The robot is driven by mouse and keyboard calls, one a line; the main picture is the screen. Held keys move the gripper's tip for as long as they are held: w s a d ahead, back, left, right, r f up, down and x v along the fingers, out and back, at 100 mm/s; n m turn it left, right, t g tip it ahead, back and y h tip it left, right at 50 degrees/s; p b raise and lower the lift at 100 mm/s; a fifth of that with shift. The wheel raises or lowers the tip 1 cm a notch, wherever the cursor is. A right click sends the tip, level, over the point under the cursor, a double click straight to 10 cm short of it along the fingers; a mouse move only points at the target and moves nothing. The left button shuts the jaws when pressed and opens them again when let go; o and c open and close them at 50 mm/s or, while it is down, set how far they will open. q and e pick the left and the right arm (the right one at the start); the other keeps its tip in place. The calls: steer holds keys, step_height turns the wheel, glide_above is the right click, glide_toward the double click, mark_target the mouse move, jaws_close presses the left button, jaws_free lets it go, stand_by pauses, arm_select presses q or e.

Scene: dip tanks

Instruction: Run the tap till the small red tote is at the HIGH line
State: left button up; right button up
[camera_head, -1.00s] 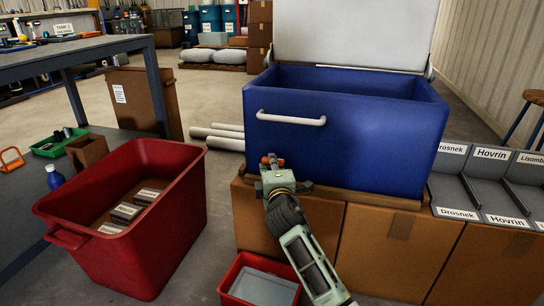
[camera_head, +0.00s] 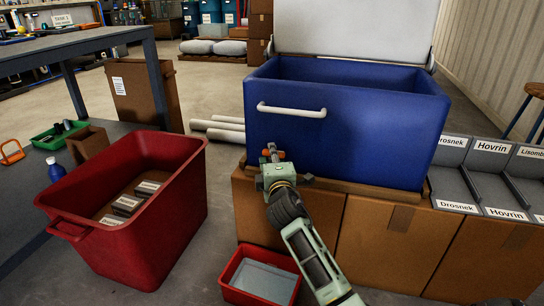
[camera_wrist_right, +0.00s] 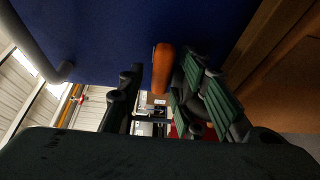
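The small red tote (camera_head: 260,277) sits on the floor below the blue tank (camera_head: 345,130), in front of the cardboard boxes. A flat grey-white surface shows inside it; I cannot make out a HIGH line or any stream. My right gripper (camera_head: 272,160) is at the tank's lower front, where the tap is mostly hidden behind it. In the right wrist view an orange tap lever (camera_wrist_right: 162,68) stands between the gripper's spread fingers (camera_wrist_right: 160,95), closer to the right-hand finger; contact is unclear. My left gripper is out of view.
A large red tote (camera_head: 150,240) with labelled grey blocks stands left of the small one. Labelled grey bins (camera_head: 455,190) stand right of the tank. Cardboard boxes (camera_head: 375,245) support the tank. White pipes (camera_head: 222,134) lie on the floor behind.

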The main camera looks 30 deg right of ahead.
steer(key=v, duration=0.7)
steer(key=shift+s, duration=0.35)
steer(key=shift+a, duration=0.15)
